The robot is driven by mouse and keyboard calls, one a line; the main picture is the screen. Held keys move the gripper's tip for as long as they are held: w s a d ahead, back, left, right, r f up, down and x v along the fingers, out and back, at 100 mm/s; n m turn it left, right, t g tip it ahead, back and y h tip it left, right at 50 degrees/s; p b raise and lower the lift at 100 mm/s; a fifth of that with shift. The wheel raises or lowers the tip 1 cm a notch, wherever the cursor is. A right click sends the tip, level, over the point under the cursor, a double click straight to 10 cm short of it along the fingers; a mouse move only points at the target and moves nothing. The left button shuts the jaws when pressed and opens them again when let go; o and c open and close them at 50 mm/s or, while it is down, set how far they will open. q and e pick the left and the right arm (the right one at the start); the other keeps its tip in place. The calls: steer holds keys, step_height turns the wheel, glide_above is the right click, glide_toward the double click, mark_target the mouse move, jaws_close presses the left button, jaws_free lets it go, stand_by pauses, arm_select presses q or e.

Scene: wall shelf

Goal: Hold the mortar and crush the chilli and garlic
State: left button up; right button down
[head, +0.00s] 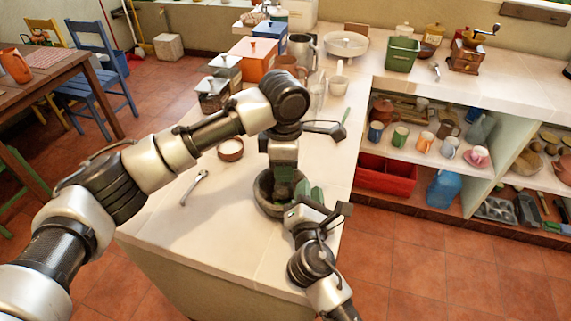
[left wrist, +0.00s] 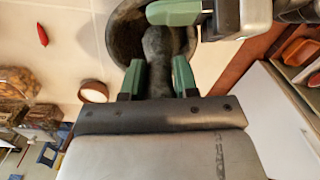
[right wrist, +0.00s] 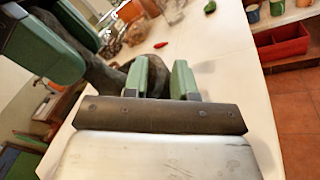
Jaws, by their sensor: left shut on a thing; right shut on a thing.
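The grey stone mortar (head: 264,194) stands on the counter near its front right; its bowl and rim also show in the left wrist view (left wrist: 122,38). My left gripper (head: 284,176) is above the mortar, shut on the grey pestle (left wrist: 158,48), whose lower end is inside the bowl. My right gripper (head: 303,194) is shut on the mortar's rim at its right side; its green fingers show in the right wrist view (right wrist: 166,80). A red chilli (left wrist: 42,33) lies on the counter outside the mortar, also in the right wrist view (right wrist: 160,44). I see no garlic; the bowl's contents are hidden.
A small brown round dish (head: 231,150) and a metal spoon (head: 194,187) lie left of the mortar. Canisters (head: 212,92) and jars crowd the counter's back. Shelves with cups and a red crate (head: 385,174) stand right. The counter's front left is clear.

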arm_select(q)
steer(key=shift+f, duration=0.2)
steer(key=shift+f, duration=0.9)
steer(key=shift+s+f, duration=0.1)
steer(key=shift+f, duration=0.25)
steer(key=shift+r, duration=0.1)
steer(key=shift+r, duration=1.55)
steer(key=shift+w+a+g+y, duration=0.2)
steer(key=shift+w+g, duration=0.35)
steer(key=shift+w, duration=0.3)
steer(key=shift+w+a+g+y, duration=0.1)
steer(key=shift+w+a+g, duration=0.1)
steer(key=shift+w+g, duration=0.5)
steer(key=shift+w+f, duration=0.1)
steer(key=shift+f, duration=0.2)
steer(key=shift+w+x, duration=0.25)
steer(key=shift+x, duration=0.85)
